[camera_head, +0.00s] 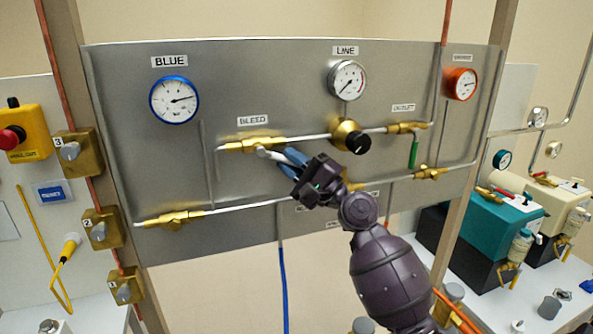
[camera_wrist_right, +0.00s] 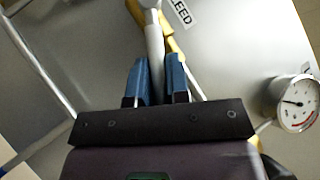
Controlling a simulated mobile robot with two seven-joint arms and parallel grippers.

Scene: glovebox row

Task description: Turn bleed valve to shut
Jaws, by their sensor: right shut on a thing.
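The bleed valve (camera_head: 247,145) is a brass fitting on the upper pipe of the grey panel, under the BLEED label (camera_head: 253,120). Its pale grey lever (camera_head: 264,153) points right and slightly down from the body, across the panel. My right gripper (camera_head: 285,157) has its blue fingers closed around the lever, hiding its outer part. In the right wrist view the lever (camera_wrist_right: 153,40) runs down from the brass body between the two blue fingers of my right gripper (camera_wrist_right: 160,80). My left gripper is not in view.
A brass regulator with a black knob (camera_head: 350,137) sits just right of the gripper. The outlet valve's green lever (camera_head: 414,150) hangs down farther right. A lower pipe with a brass valve (camera_head: 174,218) runs below. Gauges (camera_head: 174,99) line the panel's top.

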